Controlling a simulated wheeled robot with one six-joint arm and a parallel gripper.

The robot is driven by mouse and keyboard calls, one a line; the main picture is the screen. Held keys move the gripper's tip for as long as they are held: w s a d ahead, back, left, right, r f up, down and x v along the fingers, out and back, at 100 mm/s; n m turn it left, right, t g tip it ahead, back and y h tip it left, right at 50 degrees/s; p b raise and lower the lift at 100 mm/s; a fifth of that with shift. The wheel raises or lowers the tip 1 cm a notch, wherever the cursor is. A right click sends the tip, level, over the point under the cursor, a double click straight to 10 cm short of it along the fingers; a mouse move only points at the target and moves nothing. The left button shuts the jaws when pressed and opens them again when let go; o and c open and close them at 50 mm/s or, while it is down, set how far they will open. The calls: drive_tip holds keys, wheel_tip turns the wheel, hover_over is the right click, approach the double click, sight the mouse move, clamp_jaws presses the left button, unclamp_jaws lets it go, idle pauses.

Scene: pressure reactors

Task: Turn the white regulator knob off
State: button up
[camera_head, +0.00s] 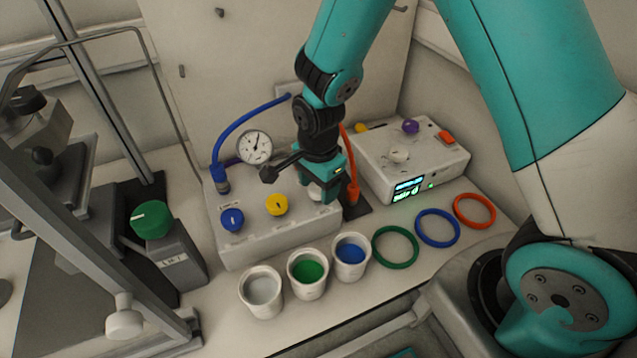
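The grey-white regulator box (262,245) stands on the bench with a blue knob (232,219), a yellow knob (277,205) and a white knob (316,192) in a row on top. My teal gripper (325,188) points down at the right end of this row, right at the white knob. The gripper hides part of that knob. I cannot tell whether the fingers touch it or are closed on it.
A pressure gauge (254,147) and blue hose (240,122) rise behind the box. A second white device (440,165) with a display stands right. Several cups, including a green-filled one (308,272), and coloured rings, including a blue one (438,243), lie in front. Metal frames stand left.

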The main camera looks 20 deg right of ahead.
drive_tip(key=c, duration=0.6)
drive_tip(key=shift+n, duration=0.3)
